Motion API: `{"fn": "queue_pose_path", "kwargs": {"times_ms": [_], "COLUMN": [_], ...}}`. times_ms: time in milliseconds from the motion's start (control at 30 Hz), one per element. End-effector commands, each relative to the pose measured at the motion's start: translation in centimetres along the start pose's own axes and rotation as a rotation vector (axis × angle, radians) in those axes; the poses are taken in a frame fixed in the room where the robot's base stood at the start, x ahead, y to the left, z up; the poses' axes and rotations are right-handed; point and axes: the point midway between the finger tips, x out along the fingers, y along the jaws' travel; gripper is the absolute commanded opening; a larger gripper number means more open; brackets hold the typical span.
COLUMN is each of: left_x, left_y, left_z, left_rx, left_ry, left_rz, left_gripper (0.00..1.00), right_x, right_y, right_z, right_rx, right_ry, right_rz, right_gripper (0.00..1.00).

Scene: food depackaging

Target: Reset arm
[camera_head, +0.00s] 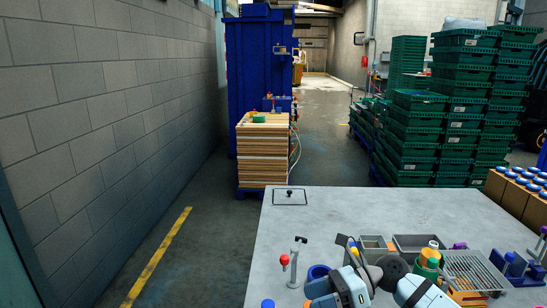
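At the bottom middle, light blue and white blocks (352,288) with dark grey curved parts (393,268) lie over or stand on the grey worktable (340,215).
Green crates (415,135) stand behind, and a grey wall (95,100) runs along the left.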

Motion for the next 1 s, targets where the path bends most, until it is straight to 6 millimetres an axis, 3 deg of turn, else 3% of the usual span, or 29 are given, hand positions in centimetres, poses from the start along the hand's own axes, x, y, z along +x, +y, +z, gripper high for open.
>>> {"fn": "queue_pose_path", "kwargs": {"times_ms": [33,133,267,367,467,567,700,800,833,1000], "left_x": [-0.4,-0.8,-1.1,-1.4,-1.7,-2.0,-2.4,-2.6,-2.6,-2.8], "left_y": [0.0,0.1,0.0,0.1,0.0,0.0,0.0,-0.1,-0.1,-0.1], "left_z": [-0.4,-0.8,-1.5,-1.9,-2.3,-2.8,-3.4,-3.7,-3.8,-3.9], "left_rx": [0.0,0.0,-0.001,-0.001,-0.001,-0.001,-0.001,-0.001,-0.001,-0.001], "left_ry": [-0.002,-0.003,-0.002,-0.003,-0.003,-0.004,-0.003,-0.003,-0.002,-0.003], "left_rz": [0.0,0.0,-0.001,-0.002,-0.002,-0.003,-0.005,-0.005,-0.005,-0.006], "left_gripper": [0.54,0.54,0.54,0.54,0.54,0.54,0.54,0.54,0.54,0.54], "right_x": [1.3,2.2,1.7,0.6,-0.7,-1.7,-2.2,-1.9,-1.9,-1.4], "right_y": [1.2,2.4,3.0,3.0,3.2,4.2,7.3,10.2,10.9,13.6], "right_z": [-0.1,-0.1,-1.3,-3.9,-8.1,-13.5,-21.8,-26.5,-27.5,-30.9], "right_rx": [0.12,0.379,0.758,1.072,1.401,1.737,2.179,2.423,-2.431,-2.276], "right_ry": [-0.144,-0.421,-0.764,-1.016,-1.259,-1.492,-1.785,-1.943,1.942,1.791], "right_rz": [0.016,0.032,0.048,0.052,0.052,0.044,0.023,0.004,0.001,0.017], "right_gripper": [0.62,0.62,0.62,0.62,0.62,0.62,0.62,0.62,0.62,0.62]}}
